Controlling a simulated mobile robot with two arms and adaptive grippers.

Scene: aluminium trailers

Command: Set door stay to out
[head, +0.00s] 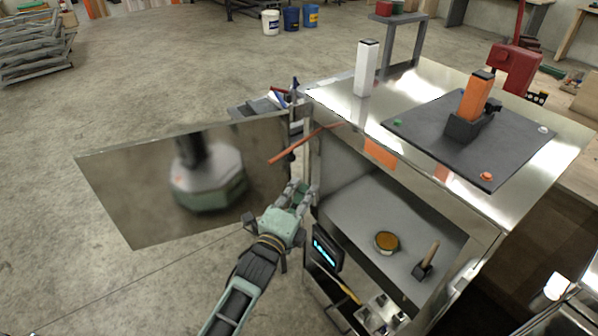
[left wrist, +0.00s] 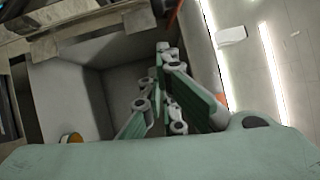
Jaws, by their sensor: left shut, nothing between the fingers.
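The cabinet door (head: 120,185) stands open to the left, its shiny face reflecting the floor and my base. A thin orange-red bar (head: 300,145), which looks like the door stay, slants from the door side up to the top of the opening. My left gripper (head: 303,188) is shut and empty beside the door's hinge-side edge, below the bar. In the left wrist view its green fingers (left wrist: 165,95) are together in front of the cabinet opening. A red-orange strip (left wrist: 172,18), perhaps the same bar, shows beyond them. I cannot tell whether the gripper touches the door. My right gripper is not seen.
The cabinet shelf (head: 350,205) holds a round tin (head: 386,242) and a wooden-handled tool (head: 427,262). On the shiny top are a dark mat (head: 430,140) with an orange-handled device (head: 474,98) and a white post (head: 367,68).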

